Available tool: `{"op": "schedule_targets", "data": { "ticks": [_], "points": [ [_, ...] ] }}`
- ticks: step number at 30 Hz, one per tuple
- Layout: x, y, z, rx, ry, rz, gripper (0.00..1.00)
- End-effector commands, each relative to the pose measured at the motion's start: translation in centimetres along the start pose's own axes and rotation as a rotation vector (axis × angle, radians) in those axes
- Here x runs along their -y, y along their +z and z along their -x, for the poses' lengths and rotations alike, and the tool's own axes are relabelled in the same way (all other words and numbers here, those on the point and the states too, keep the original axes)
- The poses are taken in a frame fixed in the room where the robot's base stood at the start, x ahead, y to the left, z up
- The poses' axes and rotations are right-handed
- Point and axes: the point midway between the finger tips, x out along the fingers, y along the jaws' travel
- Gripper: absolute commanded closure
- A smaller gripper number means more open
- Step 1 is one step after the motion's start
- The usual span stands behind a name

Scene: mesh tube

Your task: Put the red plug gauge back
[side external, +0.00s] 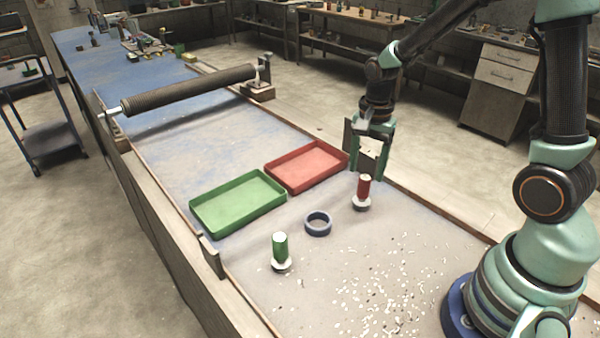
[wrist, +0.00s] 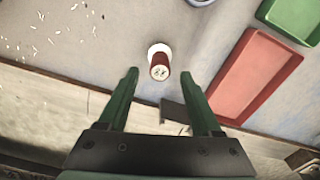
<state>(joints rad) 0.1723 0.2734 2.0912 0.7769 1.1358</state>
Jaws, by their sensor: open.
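The red plug gauge (side external: 364,186) stands upright on a pale round base on the bench. It also shows in the wrist view (wrist: 160,69), seen from above, beyond the fingertips. My gripper (side external: 371,160) is open and empty, with its fingers pointing down above and just behind the red gauge. In the wrist view the two green fingers (wrist: 166,84) are apart, with the gauge in line with the gap between them and not touched. A green plug gauge (side external: 280,248) stands upright on its own pale base, nearer the camera.
A red tray (side external: 272,165) and a green tray (side external: 193,206) lie empty on the bench, left of the gauges. A blue ring (side external: 318,224) lies between the gauges. A mesh tube (side external: 190,89) spans the bench farther back. Pale chips (side external: 390,285) litter the front right.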

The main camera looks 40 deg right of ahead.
Motion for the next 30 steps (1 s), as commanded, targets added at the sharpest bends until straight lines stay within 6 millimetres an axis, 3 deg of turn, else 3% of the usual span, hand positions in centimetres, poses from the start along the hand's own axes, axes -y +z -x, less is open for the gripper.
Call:
{"op": "schedule_targets", "data": {
  "ticks": [6,14,17,24,30],
  "points": [
    [0.1,0.0,3.7,-0.001,-0.003,0.0,0.34],
    [-0.1,0.3,5.9,-0.008,-0.017,0.044,0.34],
    [-0.3,1.1,7.4,-0.031,-0.059,0.16,0.34],
    [-2.1,4.1,12.2,-0.157,-0.2,0.634,0.34],
    [-4.0,6.4,14.7,-0.298,-0.284,1.011,0.34]
  ]
}}
